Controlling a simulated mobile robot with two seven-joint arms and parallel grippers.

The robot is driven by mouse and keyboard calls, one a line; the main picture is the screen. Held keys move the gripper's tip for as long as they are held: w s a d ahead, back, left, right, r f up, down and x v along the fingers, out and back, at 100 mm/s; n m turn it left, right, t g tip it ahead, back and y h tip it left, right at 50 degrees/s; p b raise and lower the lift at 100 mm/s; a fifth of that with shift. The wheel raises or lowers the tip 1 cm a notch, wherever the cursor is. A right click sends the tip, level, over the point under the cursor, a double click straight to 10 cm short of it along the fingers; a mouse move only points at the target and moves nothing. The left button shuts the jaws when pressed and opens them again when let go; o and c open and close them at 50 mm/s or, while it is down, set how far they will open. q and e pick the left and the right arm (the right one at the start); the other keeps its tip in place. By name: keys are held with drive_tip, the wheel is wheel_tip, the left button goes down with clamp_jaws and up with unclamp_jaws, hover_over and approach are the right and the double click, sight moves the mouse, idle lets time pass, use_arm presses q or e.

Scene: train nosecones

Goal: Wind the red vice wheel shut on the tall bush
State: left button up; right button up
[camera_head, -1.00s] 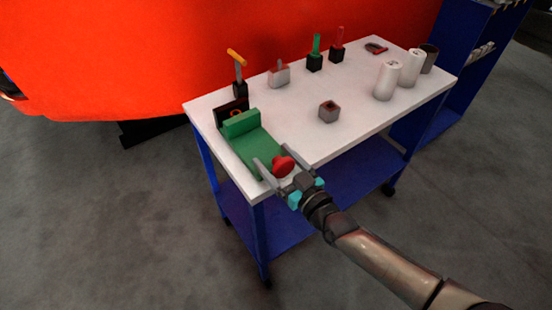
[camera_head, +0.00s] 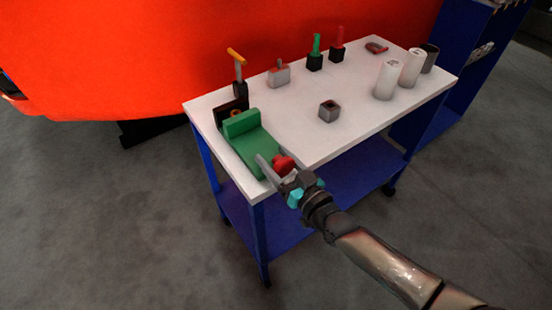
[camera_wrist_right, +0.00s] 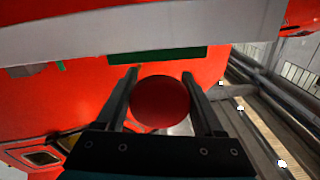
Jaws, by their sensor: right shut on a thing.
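The green vice (camera_head: 254,148) lies on the near left corner of the white table. Its round red wheel (camera_head: 284,164) sticks out at the near end, and it shows in the right wrist view (camera_wrist_right: 160,103) between the two fingers. My right gripper (camera_head: 276,167) is shut on the red wheel, one finger on each side of it. I cannot make out a bush in the vice in the head view. My left gripper is not in view.
On the white table (camera_head: 295,135) stand a grey block (camera_head: 329,110) with a hole, white cylinders (camera_head: 387,80), and several handled tools in black blocks (camera_head: 315,62) along the back. A dark block (camera_head: 231,107) sits behind the vice.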

drive_tip(key=shift+m, duration=0.7)
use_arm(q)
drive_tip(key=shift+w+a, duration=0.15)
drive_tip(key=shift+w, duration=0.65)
use_arm(e)
drive_tip(key=o, duration=1.1)
drive_tip(key=shift+o, duration=1)
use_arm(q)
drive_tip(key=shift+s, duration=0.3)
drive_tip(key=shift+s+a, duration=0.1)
use_arm(e)
drive_tip(key=shift+s, duration=0.15)
use_arm(q)
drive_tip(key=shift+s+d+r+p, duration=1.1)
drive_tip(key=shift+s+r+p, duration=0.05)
drive_tip(key=shift+p, duration=0.1)
use_arm(e)
drive_tip(key=v, duration=1.5)
